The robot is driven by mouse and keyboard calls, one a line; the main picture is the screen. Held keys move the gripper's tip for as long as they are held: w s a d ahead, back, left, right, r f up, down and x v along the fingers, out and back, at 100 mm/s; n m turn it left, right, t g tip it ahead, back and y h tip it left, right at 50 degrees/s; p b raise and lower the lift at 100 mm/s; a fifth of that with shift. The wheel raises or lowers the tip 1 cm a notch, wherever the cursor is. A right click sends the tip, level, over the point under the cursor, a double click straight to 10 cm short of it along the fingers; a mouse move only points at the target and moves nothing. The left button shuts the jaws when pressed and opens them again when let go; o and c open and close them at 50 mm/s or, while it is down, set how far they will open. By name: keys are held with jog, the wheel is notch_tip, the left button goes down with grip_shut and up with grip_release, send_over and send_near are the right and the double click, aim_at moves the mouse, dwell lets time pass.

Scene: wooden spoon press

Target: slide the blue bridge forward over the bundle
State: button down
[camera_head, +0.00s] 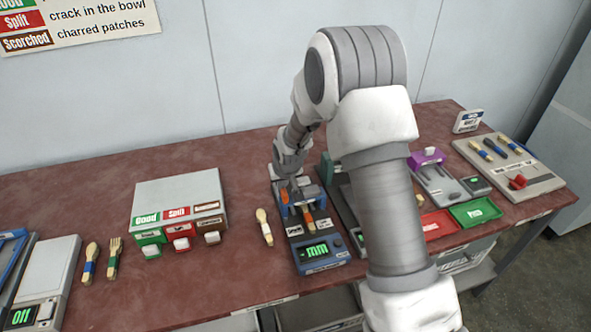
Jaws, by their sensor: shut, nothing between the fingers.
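The blue bridge (314,190) stands across the rear of a blue measuring device (324,267), partly hidden by my arm. My gripper (291,192) is shut and empty, pointing down at the bridge's left part. I cannot tell whether the fingertips touch it. An orange-handled piece (308,214) lies in the device's channel in front of the bridge; it may be part of the bundle, but the details are too small to tell. The device's green display (315,250) reads "mm"; the rest is unclear.
A wooden spoon (264,226) lies left of the device. A grey box (179,190) with Good and Split labels stands further left. My arm hides the table to the right. A red tray (438,224) and green tray (475,212) lie beyond it.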

jog(key=shift+w+a+r, duration=0.1)
jog(key=shift+w, duration=0.55)
notch_tip(320, 180, up, 7)
jog(key=p, duration=0.3)
dwell(0.3)
dwell(0.3)
jog(key=s+d+r+m, duration=0.1)
jog(key=s+d+r, duration=0.3)
jog(key=s+r, duration=0.45)
jog(key=s+d+r, duration=0.4)
jog(key=s+r, duration=0.2)
jog(key=r, duration=0.5)
jog(key=s+d+r, duration=0.2)
jog(key=s, duration=0.8)
jog(key=s+d+r+m+h, duration=0.1)
jog(key=s+d+r, duration=0.1)
jog(key=s, duration=0.9)
jog(key=shift+t, duration=0.3)
